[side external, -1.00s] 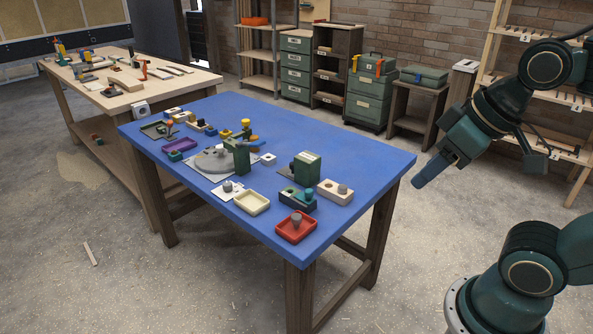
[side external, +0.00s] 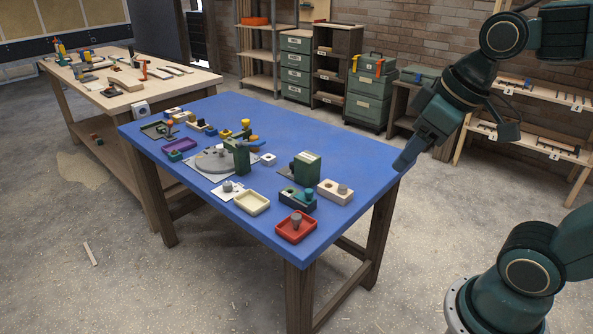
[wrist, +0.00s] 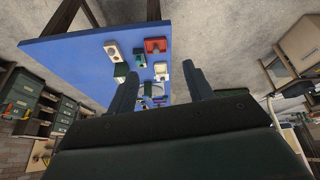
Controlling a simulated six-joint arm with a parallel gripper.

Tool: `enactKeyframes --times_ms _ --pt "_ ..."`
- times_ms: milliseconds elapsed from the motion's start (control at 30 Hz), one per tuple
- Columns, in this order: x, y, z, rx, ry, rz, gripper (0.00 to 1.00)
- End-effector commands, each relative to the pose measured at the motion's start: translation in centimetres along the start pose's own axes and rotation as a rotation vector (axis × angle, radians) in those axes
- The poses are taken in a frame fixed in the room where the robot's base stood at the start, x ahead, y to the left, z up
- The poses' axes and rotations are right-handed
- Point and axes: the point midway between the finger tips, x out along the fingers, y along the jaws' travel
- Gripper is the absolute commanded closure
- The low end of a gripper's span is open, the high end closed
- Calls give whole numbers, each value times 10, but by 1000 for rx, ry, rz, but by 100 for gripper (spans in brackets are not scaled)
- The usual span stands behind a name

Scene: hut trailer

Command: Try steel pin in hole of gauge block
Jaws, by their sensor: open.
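A grey pin-like cylinder (side external: 297,221) stands in a red tray (side external: 281,234) near the table's front corner; it looks like the steel pin. I cannot tell which is the gauge block, and no hole is clear. The red tray (wrist: 148,48) and pale block (wrist: 113,57) also show in the wrist view. My gripper (side external: 404,164) is open and empty, near the table's right corner, apart from these things.
The blue table (side external: 350,145) is bare at its right and back. A wooden bench (side external: 100,97) is beyond.

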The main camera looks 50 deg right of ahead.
Motion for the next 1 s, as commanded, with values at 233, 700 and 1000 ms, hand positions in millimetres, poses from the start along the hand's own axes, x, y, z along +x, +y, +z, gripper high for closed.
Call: enactKeyframes --times_ms 233,700,1000 --pt "13 20 -47 -146 -57 -41 49" --pt "62 84 -114 -424 -122 -158 49" --pt "108 139 -136 -594 -130 -250 49"
